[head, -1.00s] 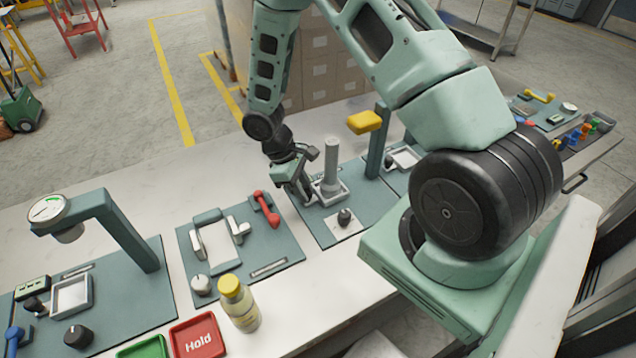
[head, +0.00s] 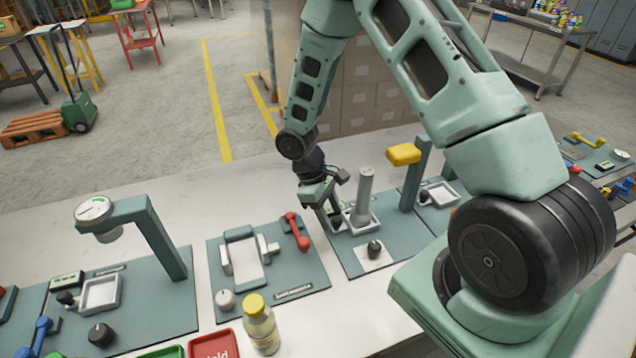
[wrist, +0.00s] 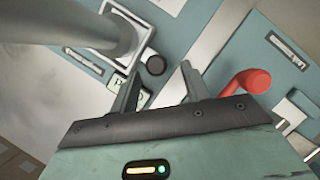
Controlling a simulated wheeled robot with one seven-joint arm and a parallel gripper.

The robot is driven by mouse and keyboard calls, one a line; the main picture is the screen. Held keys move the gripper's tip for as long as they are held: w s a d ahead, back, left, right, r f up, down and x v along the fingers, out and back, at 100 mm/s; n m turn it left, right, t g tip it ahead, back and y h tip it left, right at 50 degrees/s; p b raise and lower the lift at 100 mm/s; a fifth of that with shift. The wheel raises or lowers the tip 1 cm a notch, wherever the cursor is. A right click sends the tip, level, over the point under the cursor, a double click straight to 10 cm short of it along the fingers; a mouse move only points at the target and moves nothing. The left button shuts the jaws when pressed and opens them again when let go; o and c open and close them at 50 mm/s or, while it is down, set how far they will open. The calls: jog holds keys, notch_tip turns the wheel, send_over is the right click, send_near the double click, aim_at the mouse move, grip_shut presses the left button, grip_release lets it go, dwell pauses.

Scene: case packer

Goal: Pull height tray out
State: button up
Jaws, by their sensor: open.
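A small white tray (head: 374,223) at the foot of a thick grey post (head: 365,190) sits on a teal panel; I take it as the height tray, but its label is not readable. In the wrist view the tray (wrist: 143,30) and post (wrist: 85,25) are at upper left. A black knob (wrist: 155,65) stands at the tray's near side. My gripper (head: 327,212) is open and empty, pointing down just left of the tray. In the wrist view its fingertips (wrist: 162,76) are apart, with the knob just beyond them. I see no contact.
A red handle (head: 297,230) stands close by on the panel to the left. A yellow-topped stand (head: 404,155) rises to the right. A gauge stand (head: 150,235) and yellow-capped bottle (head: 260,325) are farther left. The white bench behind the panels is clear.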

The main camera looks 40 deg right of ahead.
jog(key=b+v, duration=0.2)
jog(key=v, duration=1.4)
jog(key=s+a+r+n+t+y, duration=0.1)
jog(key=s+a+r, duration=0.1)
jog(key=s+a, duration=0.4)
jog(key=s+a+r+t, duration=0.1)
jog(key=s+a+r, duration=0.25)
jog(key=a, duration=0.45)
jog(key=s+a+t+y, duration=0.1)
jog(key=s+a, duration=0.1)
jog(key=s, duration=0.5)
jog(key=s+a+n, duration=0.1)
jog(key=s+a, duration=0.1)
jog(key=s, duration=0.5)
jog(key=shift+s+a+r+t+y, duration=0.35)
jog(key=shift+a+r+t+y, duration=0.05)
